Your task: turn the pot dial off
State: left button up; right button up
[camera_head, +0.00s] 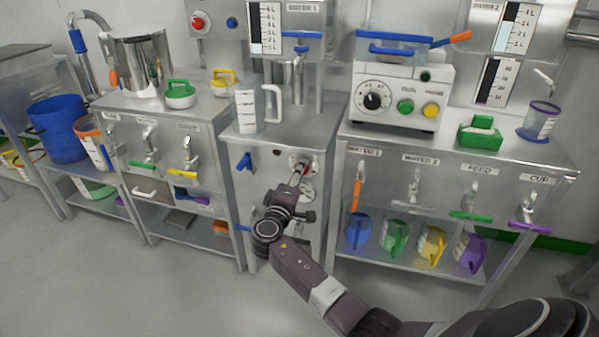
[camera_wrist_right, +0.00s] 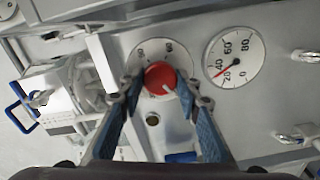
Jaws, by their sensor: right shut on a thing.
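The pot dial is a red knob (camera_wrist_right: 160,77) on a round white scale plate (camera_wrist_right: 150,50), seen in the right wrist view. In the head view the scale plate (camera_head: 301,162) shows on the front of the middle steel cabinet. My right gripper (camera_wrist_right: 160,84) is shut on the red knob, one fingertip on each side of it. In the head view the right gripper (camera_head: 297,178) reaches up to the panel and hides most of the knob. A pale pointer mark on the knob points to the lower right in the wrist view. My left gripper is in neither view.
A round gauge (camera_wrist_right: 234,57) with a red needle sits beside the dial. A clear jug (camera_head: 247,110) stands on the cabinet top. The right bench (camera_head: 455,150) carries several hooks. The floor in front is clear.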

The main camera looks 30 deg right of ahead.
dwell(0.3)
jog(key=o, duration=1.2)
jog(key=shift+c, duration=0.2)
jog(key=shift+a, duration=0.1)
jog(key=v, duration=1.1)
jog(key=shift+s+a, duration=0.25)
jog(key=shift+s, duration=0.1)
jog(key=shift+f, duration=0.1)
